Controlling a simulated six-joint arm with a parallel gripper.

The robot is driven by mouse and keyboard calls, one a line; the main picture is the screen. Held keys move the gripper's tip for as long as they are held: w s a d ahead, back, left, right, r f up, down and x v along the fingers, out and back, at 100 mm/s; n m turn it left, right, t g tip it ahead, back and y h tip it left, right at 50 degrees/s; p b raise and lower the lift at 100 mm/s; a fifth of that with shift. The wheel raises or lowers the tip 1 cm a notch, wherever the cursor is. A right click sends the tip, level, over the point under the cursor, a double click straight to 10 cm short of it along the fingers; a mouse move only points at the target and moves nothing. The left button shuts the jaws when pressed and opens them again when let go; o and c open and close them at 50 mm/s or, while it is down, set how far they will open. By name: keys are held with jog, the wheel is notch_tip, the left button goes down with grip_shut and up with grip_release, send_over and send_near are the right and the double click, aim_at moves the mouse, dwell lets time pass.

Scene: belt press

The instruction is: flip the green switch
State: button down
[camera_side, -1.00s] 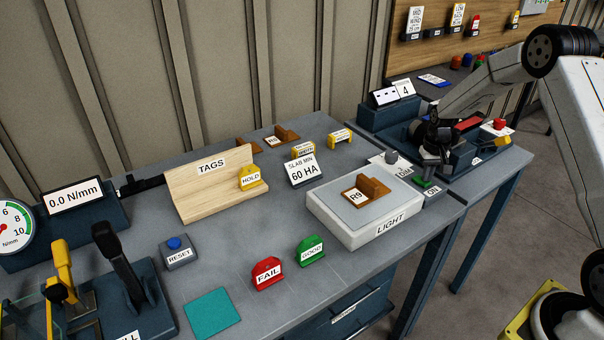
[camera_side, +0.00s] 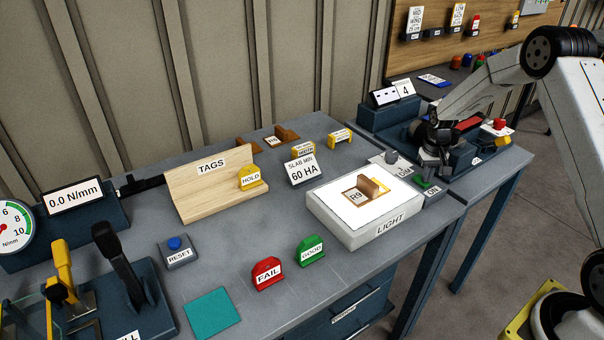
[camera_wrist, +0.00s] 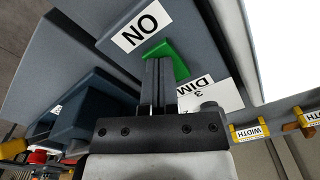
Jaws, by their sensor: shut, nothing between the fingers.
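The green switch (camera_side: 422,184) sits by the ON label (camera_side: 433,191) at the right end of the bench, beside the light box (camera_side: 330,223). In the wrist view the green switch (camera_wrist: 168,58) shows just beyond my fingertips, partly hidden by them. My gripper (camera_side: 442,172) is shut and empty, pointing down close to the switch; it also shows in the wrist view (camera_wrist: 158,62). Whether the fingertips touch the switch I cannot tell. The light box's top panel is lit bright white, with a brown R9 piece (camera_side: 368,190) on it.
A DIM label and grey knob (camera_side: 391,157) stand close to the switch. FAIL (camera_side: 267,273) and GOOD (camera_side: 310,251) tags stand on the bench front.

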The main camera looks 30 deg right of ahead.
jog(key=shift+r, duration=3.35)
jog(key=shift+a, duration=0.2)
jog(key=s+a+r+n+t, duration=0.1)
jog(key=s+a+n, duration=0.2)
jog(key=s+a, duration=0.5)
jog(key=s+a+r+n+t, duration=0.1)
jog(key=s+a+r+n, duration=0.1)
jog(key=s+a, duration=0.7)
jog(key=a+n, duration=0.1)
jog(key=a, duration=0.5)
jog(key=shift+r+t, duration=0.3)
